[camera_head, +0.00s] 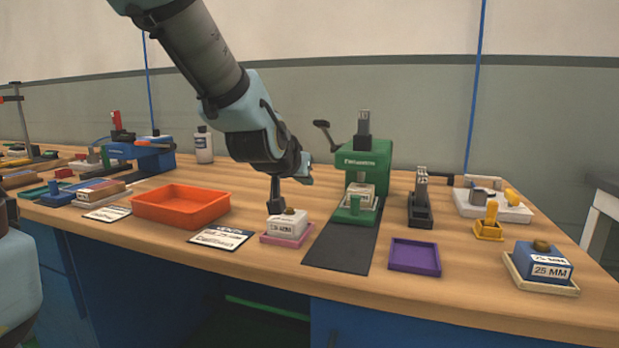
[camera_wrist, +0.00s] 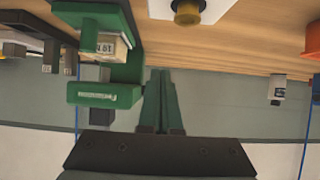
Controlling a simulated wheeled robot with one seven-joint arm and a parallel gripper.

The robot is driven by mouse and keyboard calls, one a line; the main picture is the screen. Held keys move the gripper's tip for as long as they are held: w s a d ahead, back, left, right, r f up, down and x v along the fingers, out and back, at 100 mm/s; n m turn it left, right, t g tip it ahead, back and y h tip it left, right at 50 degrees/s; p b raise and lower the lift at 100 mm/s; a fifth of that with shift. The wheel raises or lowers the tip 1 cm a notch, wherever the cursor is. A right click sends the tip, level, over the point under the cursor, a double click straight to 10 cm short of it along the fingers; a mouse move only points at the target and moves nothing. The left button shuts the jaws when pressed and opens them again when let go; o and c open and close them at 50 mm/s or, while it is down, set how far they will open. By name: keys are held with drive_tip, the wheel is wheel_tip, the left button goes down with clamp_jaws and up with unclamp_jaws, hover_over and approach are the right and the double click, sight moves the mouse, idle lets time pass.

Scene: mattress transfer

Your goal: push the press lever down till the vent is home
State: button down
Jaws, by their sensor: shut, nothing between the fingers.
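The green press (camera_head: 362,158) stands on the bench at centre right, its dark lever (camera_head: 323,127) sticking up and out to the left. A pale labelled block (camera_head: 357,190) sits under the press head; I cannot make out a vent on it. The wrist view shows the press (camera_wrist: 105,93) and that block (camera_wrist: 112,46) left of my fingers. My gripper (camera_head: 277,202) points down left of the press, below lever height and apart from the lever. Its fingers (camera_wrist: 159,80) are together and empty. The lever cannot be made out in the wrist view.
A white block with a brass knob (camera_head: 288,224) on a pink tray is close by my gripper. An orange tray (camera_head: 182,205) is left, a purple tray (camera_head: 415,257) right. A black stand (camera_head: 420,205) holds grey pieces right of the press. A dark mat (camera_head: 343,245) lies before the press.

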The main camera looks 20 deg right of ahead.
drive_tip(key=s+a, duration=0.4)
drive_tip(key=shift+r, duration=0.3)
drive_tip(key=shift+s, duration=0.1)
